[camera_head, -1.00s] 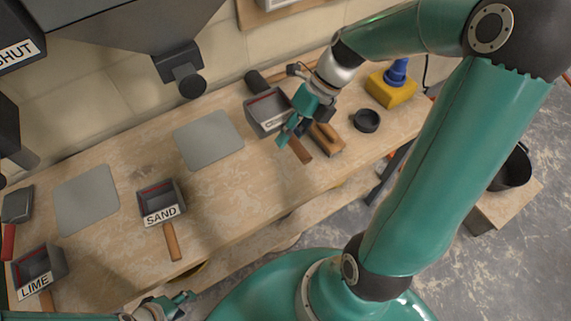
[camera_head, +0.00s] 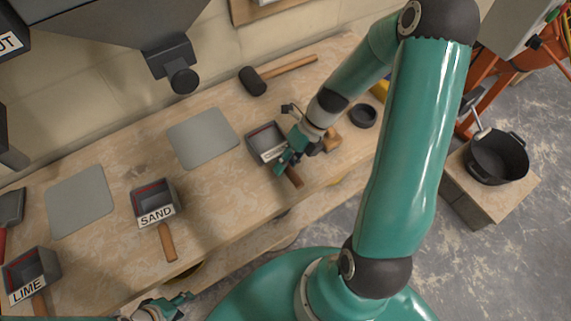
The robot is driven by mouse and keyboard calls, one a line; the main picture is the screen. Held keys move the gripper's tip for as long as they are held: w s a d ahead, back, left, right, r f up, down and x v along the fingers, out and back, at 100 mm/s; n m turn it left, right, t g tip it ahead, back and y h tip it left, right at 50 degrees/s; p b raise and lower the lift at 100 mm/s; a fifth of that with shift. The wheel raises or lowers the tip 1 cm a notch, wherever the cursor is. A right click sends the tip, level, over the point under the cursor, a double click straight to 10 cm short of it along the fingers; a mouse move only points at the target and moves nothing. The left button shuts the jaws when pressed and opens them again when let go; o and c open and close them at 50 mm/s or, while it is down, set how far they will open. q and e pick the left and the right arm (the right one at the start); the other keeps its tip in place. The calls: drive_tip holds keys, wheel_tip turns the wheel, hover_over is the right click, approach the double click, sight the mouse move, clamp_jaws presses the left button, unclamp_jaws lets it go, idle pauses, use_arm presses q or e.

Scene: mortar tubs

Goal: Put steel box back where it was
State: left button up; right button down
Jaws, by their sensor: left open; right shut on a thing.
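A grey steel box (camera_head: 263,134) with a red line inside and a wooden handle (camera_head: 294,177) is at the right part of the bench. Its label is mostly covered by my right gripper. My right gripper (camera_head: 281,166) is shut on this box at its handle end. I cannot tell whether the box touches the bench. A second steel box, marked SAND (camera_head: 153,198), stands on the bench left of centre. A third, marked LIME (camera_head: 29,272), is at the far left. My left gripper (camera_head: 181,303) is open and empty near the front edge, low in the view.
Two grey mats (camera_head: 202,138) (camera_head: 80,201) lie bare on the bench. A mallet (camera_head: 255,82) lies behind the held box. A black ring-shaped dish (camera_head: 363,116) and a wooden block (camera_head: 331,140) are to its right. A black bucket (camera_head: 496,158) stands off the bench. A hopper outlet (camera_head: 182,79) hangs above.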

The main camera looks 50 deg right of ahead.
drive_tip(key=c, duration=1)
unclamp_jaws()
drive_tip(key=v, duration=1.2)
